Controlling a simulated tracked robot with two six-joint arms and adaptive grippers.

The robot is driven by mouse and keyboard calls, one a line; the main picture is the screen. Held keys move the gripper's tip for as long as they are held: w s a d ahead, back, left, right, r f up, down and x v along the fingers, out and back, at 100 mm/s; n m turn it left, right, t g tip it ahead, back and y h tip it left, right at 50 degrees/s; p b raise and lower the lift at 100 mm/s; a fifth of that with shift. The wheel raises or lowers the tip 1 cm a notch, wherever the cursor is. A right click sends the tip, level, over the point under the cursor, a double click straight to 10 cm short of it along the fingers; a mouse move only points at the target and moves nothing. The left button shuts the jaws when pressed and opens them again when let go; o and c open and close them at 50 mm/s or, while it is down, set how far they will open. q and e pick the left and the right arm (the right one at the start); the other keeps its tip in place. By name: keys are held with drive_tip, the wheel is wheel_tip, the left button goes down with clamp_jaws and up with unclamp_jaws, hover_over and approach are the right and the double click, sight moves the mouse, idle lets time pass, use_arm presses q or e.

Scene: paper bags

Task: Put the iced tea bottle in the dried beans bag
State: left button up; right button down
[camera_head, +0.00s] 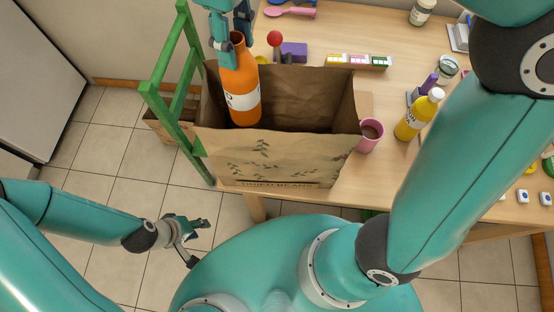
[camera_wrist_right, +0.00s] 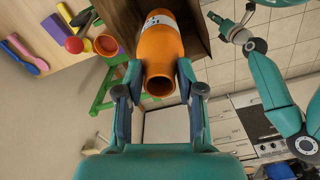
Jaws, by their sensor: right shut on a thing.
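The iced tea bottle is an orange bottle (camera_head: 241,88) with a white label. My right gripper (camera_head: 229,30) is shut on its neck at the top of the head view. The bottle hangs upright, slightly tilted, over the left part of the open mouth of the brown dried beans bag (camera_head: 270,160), its base at or just inside the opening. In the right wrist view the orange bottle (camera_wrist_right: 160,55) sits between both fingers of the gripper (camera_wrist_right: 153,85). My left gripper (camera_head: 190,243) is low at the left, away from the bag, and looks open and empty.
A green frame (camera_head: 165,105) stands left of the bag. A pink mug (camera_head: 369,136) is close to the bag's right side, with a yellow bottle (camera_head: 419,115) further right. A purple block (camera_head: 293,52) and a red ball (camera_head: 275,38) are behind the bag on the table.

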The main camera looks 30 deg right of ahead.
sight(243, 89)
wheel_tip(243, 89, down, 3)
drive_tip(key=shift+s+r+b, duration=0.15)
drive_tip(key=shift+b, duration=0.55)
wheel_tip(243, 89, down, 15)
drive_tip(key=shift+f+b, duration=0.1)
drive_tip(key=shift+b, duration=1.05)
drive_tip(key=shift+f, duration=2.35)
drive_tip(key=c, duration=0.7)
unclamp_jaws()
use_arm(q)
wheel_tip(243, 89, down, 5)
drive_tip(key=shift+d, duration=0.1)
drive_tip(key=shift+r+p, duration=0.5)
drive_tip(key=shift+r, duration=0.2)
use_arm(e)
wheel_tip(243, 89, up, 12)
drive_tip(key=shift+r, duration=0.1)
